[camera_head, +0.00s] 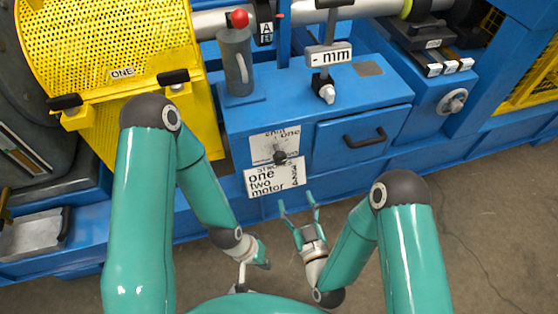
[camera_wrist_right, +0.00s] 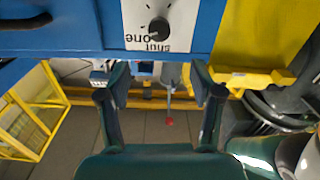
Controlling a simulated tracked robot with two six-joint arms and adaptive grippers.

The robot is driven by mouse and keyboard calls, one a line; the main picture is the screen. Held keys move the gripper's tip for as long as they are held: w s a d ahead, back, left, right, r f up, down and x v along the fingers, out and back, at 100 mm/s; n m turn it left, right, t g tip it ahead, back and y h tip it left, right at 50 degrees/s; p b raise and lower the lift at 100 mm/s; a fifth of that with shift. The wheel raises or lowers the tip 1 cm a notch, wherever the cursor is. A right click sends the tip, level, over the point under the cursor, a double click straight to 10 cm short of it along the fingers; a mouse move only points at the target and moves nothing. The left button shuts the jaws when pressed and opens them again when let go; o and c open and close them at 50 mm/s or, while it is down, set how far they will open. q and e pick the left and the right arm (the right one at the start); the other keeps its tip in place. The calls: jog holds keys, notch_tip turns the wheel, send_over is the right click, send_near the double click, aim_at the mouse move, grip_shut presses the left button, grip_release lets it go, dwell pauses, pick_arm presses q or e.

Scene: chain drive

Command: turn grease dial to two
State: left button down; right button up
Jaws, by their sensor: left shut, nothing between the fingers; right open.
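A small dark dial knob (camera_head: 279,156) sits on a pale plate (camera_head: 262,146) on the front of the blue cabinet. The words "shut" and "one" are readable on the plate; I cannot read where the knob points. The knob also shows in the right wrist view (camera_wrist_right: 159,28), at the top, with its lettering upside down. My right gripper (camera_head: 298,200) is open and empty, below the knob and apart from it, with its fingers towards the cabinet.
A lettered white sign (camera_head: 274,177) with "one", "two" and "motor" is below the plate. A drawer with a black handle (camera_head: 364,137) is to the right. A grey can (camera_head: 236,60) and a "-mm" sign (camera_head: 329,55) stand on the cabinet. The floor in front is clear.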

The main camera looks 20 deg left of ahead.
aim_at(280, 162)
jog(key=x, duration=1.4)
jog(key=shift+w+a+b, duration=0.2)
jog(key=shift+w+b, duration=0.1)
jog(key=c, duration=1.1)
jog(key=shift+a, duration=0.2)
jog(key=shift+c, duration=0.2)
jog(key=shift+d, duration=0.1)
